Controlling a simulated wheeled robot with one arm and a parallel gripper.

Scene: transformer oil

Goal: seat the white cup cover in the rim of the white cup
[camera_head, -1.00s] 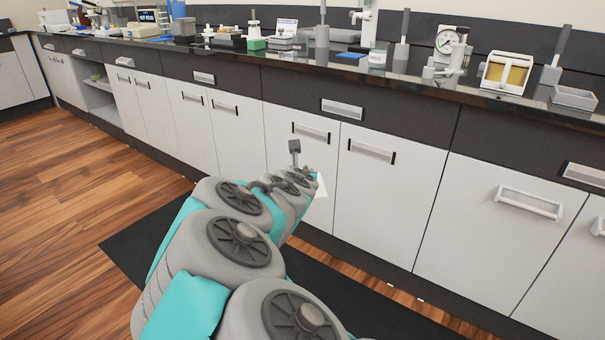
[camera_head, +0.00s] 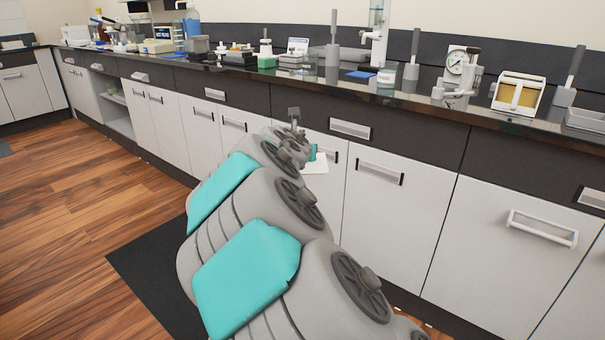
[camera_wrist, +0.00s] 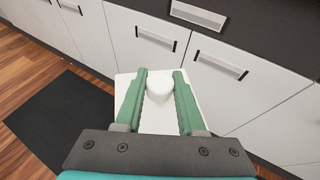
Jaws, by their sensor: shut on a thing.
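The white cup cover (camera_wrist: 158,121) is a flat white plate with a round knob on top. My gripper (camera_wrist: 160,76) has its green fingers on either side of the knob and holds the cover. In the head view the cover (camera_head: 316,166) shows as a pale plate beyond my arm, in front of the cabinet doors and below the countertop. The white cup (camera_head: 519,96) appears to be the box-shaped white vessel with yellow contents on the counter at the right. It is well apart from the cover, and its rim is too small to judge.
The dark countertop (camera_head: 420,100) carries a gauge device (camera_head: 457,75), a glass beaker (camera_head: 386,77), a grey tray (camera_head: 586,118) and tall grey-handled tools near the cup. Cabinet doors and protruding handles (camera_head: 380,173) stand close to the cover.

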